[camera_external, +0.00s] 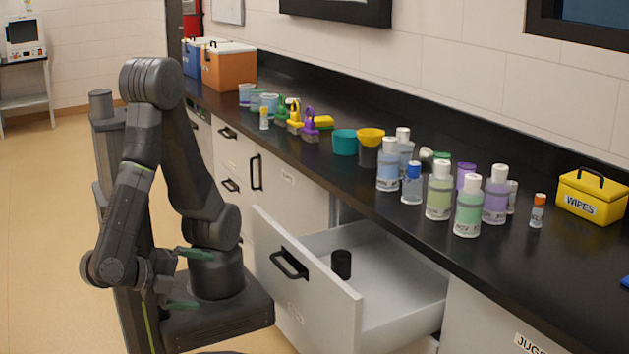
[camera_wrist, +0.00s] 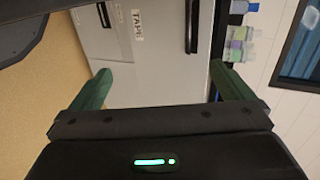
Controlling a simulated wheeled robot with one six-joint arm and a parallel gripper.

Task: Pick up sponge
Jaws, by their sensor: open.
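A small yellow block (camera_external: 323,122), which looks like the sponge, lies on the black counter behind the brushes. It is too small to be sure of. My gripper (camera_external: 188,279) is low in front of the cabinets, left of the open drawer and well away from the yellow block. Its two green fingers are spread with nothing between them. The wrist view also shows my gripper (camera_wrist: 160,70) open and empty, facing a grey cabinet front. I cannot make out a sponge in the wrist view.
An open drawer (camera_external: 375,320) juts out below the counter (camera_external: 330,168), with a black cup (camera_external: 341,264) inside. Several bottles (camera_external: 439,190), teal and yellow bowls (camera_external: 345,142), brushes (camera_external: 295,120) and a yellow wipes box (camera_external: 592,195) crowd the counter. Floor at left is clear.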

